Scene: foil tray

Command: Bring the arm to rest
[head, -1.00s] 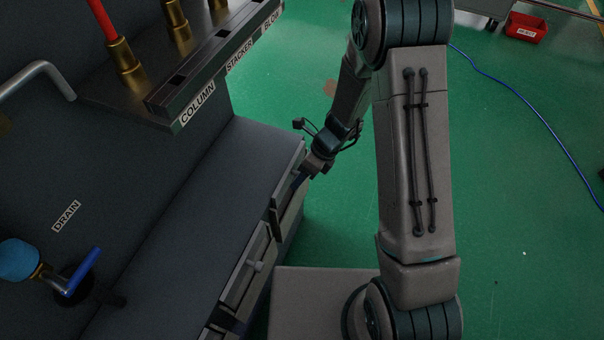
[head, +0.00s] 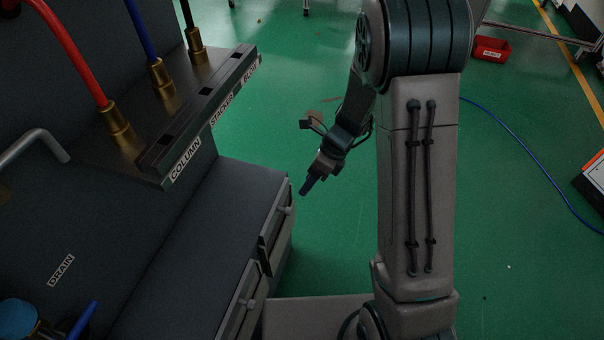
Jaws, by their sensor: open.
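My gripper (head: 308,186) points down and to the left at the end of my arm, in the middle of the head view. It is open, with nothing seen between its fingers, though the fingers look small and dark. It is apart from the grey cabinet (head: 190,235), just right of the upper drawer (head: 277,228) in the cabinet's side. Green floor shows around the gripper.
A ledge labelled COLUMN (head: 185,160) with red, blue and black hoses stands at the left. A blue valve handle (head: 84,318) is at the lower left. A red bin (head: 491,49) and a blue cable (head: 530,150) lie to the right. The floor between is clear.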

